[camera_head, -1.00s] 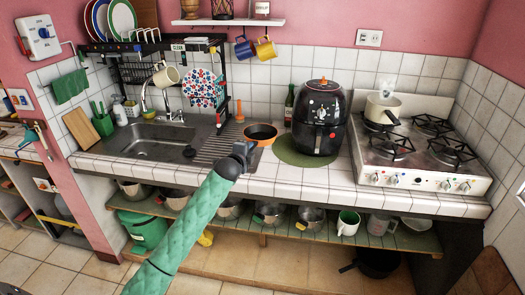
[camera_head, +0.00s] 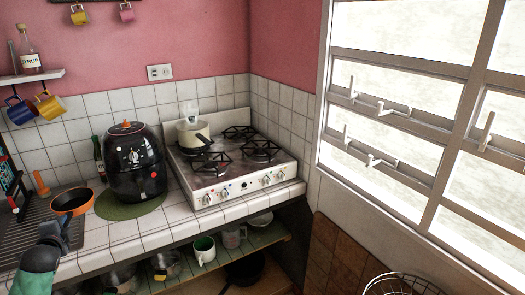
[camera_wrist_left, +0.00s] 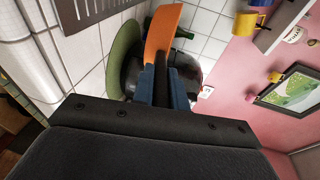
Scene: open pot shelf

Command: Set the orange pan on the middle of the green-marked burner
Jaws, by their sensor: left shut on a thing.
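The orange pan (camera_head: 73,200), dark inside, is at the left of the head view, above the counter's drainboard end and left of the green round mat. I cannot tell whether it touches the counter. My left gripper (camera_head: 63,230) is shut on its dark handle; the wrist view shows the handle (camera_wrist_left: 160,72) between the blue fingers (camera_wrist_left: 161,96), with the orange pan side (camera_wrist_left: 162,30) beyond. The white stove (camera_head: 205,187) has several black-grated burners. Small coloured marks show by its knobs, but I cannot make out which burner is green-marked. My right gripper is not in view.
A black air fryer (camera_head: 135,165) on a green mat (camera_head: 108,208) stands between the pan and stove. A cream pot (camera_head: 193,133) occupies the back left burner. The other burners are bare. A bottle (camera_head: 98,155) stands behind the fryer; a window (camera_head: 400,110) is at right.

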